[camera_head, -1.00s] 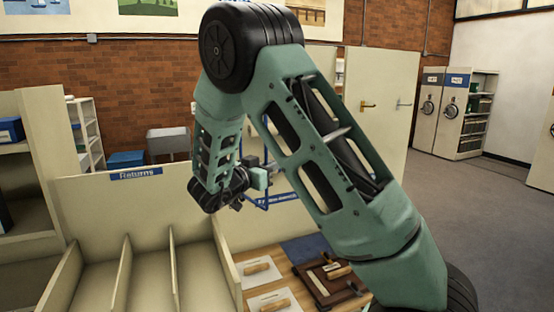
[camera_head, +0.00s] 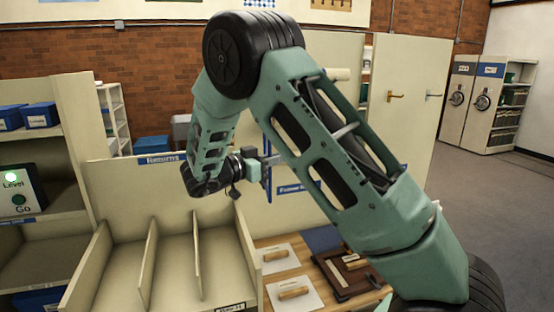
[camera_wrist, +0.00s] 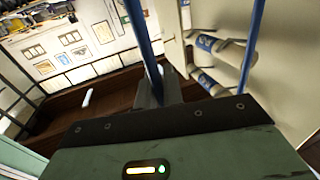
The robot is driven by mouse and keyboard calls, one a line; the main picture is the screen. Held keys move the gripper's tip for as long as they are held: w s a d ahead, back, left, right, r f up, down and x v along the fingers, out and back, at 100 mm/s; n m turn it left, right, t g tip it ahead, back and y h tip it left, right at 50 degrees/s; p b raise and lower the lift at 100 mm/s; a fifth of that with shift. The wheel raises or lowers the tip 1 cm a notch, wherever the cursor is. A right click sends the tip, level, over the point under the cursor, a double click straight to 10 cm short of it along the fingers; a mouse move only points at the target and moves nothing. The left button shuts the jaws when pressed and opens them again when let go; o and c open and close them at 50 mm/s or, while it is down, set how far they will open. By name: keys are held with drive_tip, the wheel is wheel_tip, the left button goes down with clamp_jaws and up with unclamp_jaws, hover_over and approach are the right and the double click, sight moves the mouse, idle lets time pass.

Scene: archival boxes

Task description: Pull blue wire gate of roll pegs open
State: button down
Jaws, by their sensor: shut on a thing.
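The blue wire gate shows in the wrist view as a thin blue bar (camera_wrist: 140,40) running down to my gripper (camera_wrist: 158,90). My gripper's jaws are shut on this bar. A second blue bar (camera_wrist: 252,45) of the gate stands to the right, beside the rolls. Pale rolls with blue bands (camera_wrist: 222,50) lie on the pegs at the right of the wrist view. In the head view my gripper (camera_head: 264,160) is partly hidden, and only a narrow blue upright of the gate (camera_head: 267,182) shows below it.
The Returns rack (camera_head: 130,215) with upright dividers stands in front, to the left of my gripper. A wooden bench (camera_head: 265,243) with boards and a dark frame lies below. A cream panel with coat hooks (camera_head: 400,90) stands behind my arm. The floor at right is clear.

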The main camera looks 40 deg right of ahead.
drive_tip(key=shift+s+a, duration=0.1)
drive_tip(key=shift+a, duration=0.05)
drive_tip(key=c, duration=1.7)
unclamp_jaws()
drive_tip(key=shift+o, duration=0.9)
drive_tip(key=shift+s+a, duration=0.1)
drive_tip(key=shift+s, duration=0.05)
drive_tip(key=w+a+b, duration=0.2)
drive_tip(key=a+b, duration=0.3)
drive_tip(key=a, duration=1.2)
drive_tip(key=shift+w+b, duration=0.25)
drive_tip(key=shift+b, duration=0.15)
